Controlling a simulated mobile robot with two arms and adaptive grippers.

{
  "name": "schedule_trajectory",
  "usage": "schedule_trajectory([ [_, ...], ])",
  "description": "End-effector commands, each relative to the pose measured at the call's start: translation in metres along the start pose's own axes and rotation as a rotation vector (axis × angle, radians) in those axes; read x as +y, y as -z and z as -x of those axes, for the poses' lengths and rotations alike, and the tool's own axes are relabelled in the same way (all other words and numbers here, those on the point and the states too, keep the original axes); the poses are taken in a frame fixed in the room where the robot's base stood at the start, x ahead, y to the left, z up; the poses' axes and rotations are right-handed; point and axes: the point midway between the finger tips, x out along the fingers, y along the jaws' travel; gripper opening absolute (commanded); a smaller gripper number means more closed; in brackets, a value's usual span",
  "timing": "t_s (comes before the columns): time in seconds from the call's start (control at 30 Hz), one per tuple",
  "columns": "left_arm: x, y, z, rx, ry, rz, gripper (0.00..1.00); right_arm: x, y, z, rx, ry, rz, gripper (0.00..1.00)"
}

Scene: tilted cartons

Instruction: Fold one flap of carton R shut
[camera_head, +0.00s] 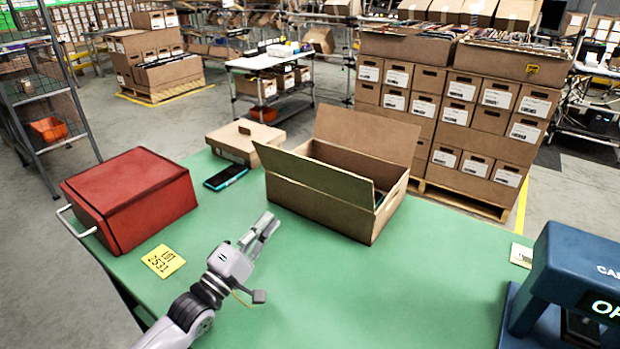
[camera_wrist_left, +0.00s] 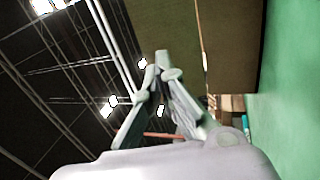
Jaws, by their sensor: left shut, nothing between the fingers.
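An open brown carton (camera_head: 325,210) stands on the green table; no letter shows on it. Its long near flap (camera_head: 310,175) leans up and hides part of the opening. Its far flap (camera_head: 368,135) stands up and leans back. Something dark inside is mostly hidden. My left gripper (camera_head: 269,226) is shut and empty, just left of and in front of the carton's near left corner. In the left wrist view, the left gripper's fingertips (camera_wrist_left: 163,62) point toward the brown carton (camera_wrist_left: 230,45). My right gripper is not in view.
A red box (camera_head: 130,200) stands at the left of the table. A phone (camera_head: 226,177) and a small flat carton (camera_head: 243,140) lie behind. A yellow label (camera_head: 163,261) lies front left. A blue device (camera_head: 570,285) stands at right. The table's front middle is clear.

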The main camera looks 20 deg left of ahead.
Motion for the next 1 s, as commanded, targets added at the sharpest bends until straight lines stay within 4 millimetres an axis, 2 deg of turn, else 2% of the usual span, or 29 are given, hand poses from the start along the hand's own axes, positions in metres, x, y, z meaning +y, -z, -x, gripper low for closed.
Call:
schedule_trajectory([
  [0.17,0.008,0.006,-0.012,0.001,-0.046,0.042,0.0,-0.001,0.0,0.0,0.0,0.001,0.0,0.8],
  [0.27,0.01,0.006,-0.027,0.002,-0.046,0.04,0.0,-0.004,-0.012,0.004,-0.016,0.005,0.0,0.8],
  [0.43,0.012,0.006,-0.064,0.002,-0.045,0.039,0.0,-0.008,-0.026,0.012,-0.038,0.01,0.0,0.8],
  [0.7,0.013,0.006,-0.117,0.002,-0.042,0.039,0.0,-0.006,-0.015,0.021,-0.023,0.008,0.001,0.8],
  [0.83,0.013,0.006,-0.132,0.002,-0.041,0.038,0.0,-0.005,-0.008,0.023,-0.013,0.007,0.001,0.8],
  [1.0,0.012,0.006,-0.141,0.001,-0.04,0.039,0.0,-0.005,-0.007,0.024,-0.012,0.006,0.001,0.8],
])
